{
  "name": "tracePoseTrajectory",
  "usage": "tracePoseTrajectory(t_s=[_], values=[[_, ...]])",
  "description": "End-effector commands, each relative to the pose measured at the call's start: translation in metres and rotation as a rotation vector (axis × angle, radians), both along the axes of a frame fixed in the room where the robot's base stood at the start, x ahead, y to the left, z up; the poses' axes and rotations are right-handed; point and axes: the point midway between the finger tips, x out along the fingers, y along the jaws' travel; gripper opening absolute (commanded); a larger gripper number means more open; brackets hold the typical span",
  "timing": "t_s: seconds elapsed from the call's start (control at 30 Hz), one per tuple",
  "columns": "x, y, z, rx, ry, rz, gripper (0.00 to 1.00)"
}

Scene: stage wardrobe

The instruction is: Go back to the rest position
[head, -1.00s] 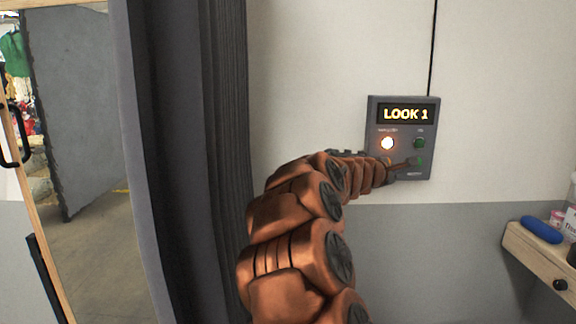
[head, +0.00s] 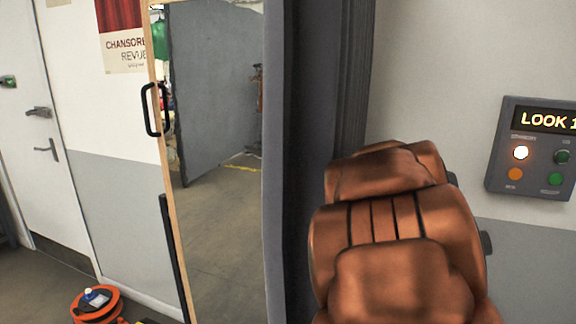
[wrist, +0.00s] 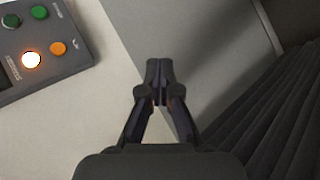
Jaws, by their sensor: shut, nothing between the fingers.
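My gripper (wrist: 158,72) shows in the wrist view with its fingertips together and nothing between them. It is in front of the wall, apart from the control panel. In the head view my copper arm is folded toward the camera and hides the gripper. The control panel (head: 534,145) is on the wall at the right, with a display reading "LOOK 1", a lit white button (head: 520,152), an orange button and green buttons. The panel also shows at the upper left of the wrist view (wrist: 62,72).
A tall mirror with a wooden frame (head: 159,120) and black handle stands left of a dark pleated curtain (head: 352,75). A white door (head: 25,130) is at far left.

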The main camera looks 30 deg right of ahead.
Motion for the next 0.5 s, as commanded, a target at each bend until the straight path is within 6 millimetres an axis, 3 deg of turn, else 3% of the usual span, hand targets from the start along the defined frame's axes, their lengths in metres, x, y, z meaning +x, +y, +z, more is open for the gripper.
tracePoseTrajectory(t_s=[0.03, 0.27, 0.5], values=[[0.002, 0.024, -0.009, 0.047, -0.023, -0.001, 0.00], [-0.002, 0.128, -0.057, 0.287, -0.090, -0.026, 0.00], [-0.029, 0.246, -0.101, 0.552, -0.066, -0.032, 0.00]])
